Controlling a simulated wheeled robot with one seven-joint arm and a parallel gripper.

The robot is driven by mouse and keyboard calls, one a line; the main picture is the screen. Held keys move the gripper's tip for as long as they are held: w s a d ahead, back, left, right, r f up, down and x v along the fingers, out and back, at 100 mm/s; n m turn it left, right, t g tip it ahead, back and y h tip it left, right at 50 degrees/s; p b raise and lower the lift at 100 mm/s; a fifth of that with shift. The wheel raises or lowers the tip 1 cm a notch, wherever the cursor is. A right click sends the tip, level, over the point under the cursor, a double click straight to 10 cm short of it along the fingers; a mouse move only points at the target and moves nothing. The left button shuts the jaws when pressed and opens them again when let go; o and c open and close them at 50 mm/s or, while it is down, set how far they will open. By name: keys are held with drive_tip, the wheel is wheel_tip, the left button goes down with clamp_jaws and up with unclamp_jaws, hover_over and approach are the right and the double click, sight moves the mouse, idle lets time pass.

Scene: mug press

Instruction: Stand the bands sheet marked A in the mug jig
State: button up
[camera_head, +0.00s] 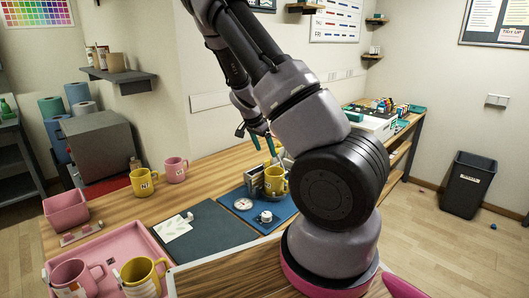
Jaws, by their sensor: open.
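My gripper (263,143) has teal fingertips, parted, above the blue jig base (287,212). A yellow mug (276,181) is at the jig, beside dark upright plates (254,180). Whether a sheet stands between the plates is too small to tell. My gripper's fingers are a little above and behind the mug, with nothing visible between them. White sheets (172,229) lie on the dark mat to the left, and a striped strip (80,234) lies by the pink bin. No letter A is readable, so I cannot tell which sheet is the bands sheet.
A pink tray (118,247) holds a pink mug (75,279) and a yellow mug (142,277) at the front left. Two mugs (144,182) stand at the back left. A white round pot (266,217) and disc (243,204) are by the jig. My arm covers the right side.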

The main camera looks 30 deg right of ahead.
drive_tip(key=shift+r, duration=1.75)
drive_tip(key=shift+s+a+r, duration=0.15)
drive_tip(key=shift+a+r, duration=0.1)
drive_tip(key=shift+r, duration=0.05)
drive_tip(key=s+a+r+n+t+y, duration=0.1)
drive_tip(key=s+a+r+n+y, duration=0.2)
drive_tip(key=r, duration=0.4)
drive_tip(key=s+a+r+t+y, duration=0.1)
drive_tip(key=s+a+r, duration=0.3)
drive_tip(key=s+r, duration=0.15)
drive_tip(key=s+a+r+n+t+y, duration=0.1)
drive_tip(key=s+a+r+n+y, duration=0.2)
drive_tip(key=r, duration=0.4)
drive_tip(key=s+a+r+n+t, duration=0.1)
drive_tip(key=s+a+r+n, duration=0.1)
drive_tip(key=s+r, duration=0.2)
drive_tip(key=s+a+r+n+t, duration=0.1)
drive_tip(key=s+r, duration=0.4)
drive_tip(key=s, duration=0.6)
drive_tip(key=shift+s+a+n+t+h, duration=0.15)
drive_tip(key=shift+a+n+t+h, duration=0.25)
drive_tip(key=shift+a, duration=0.6)
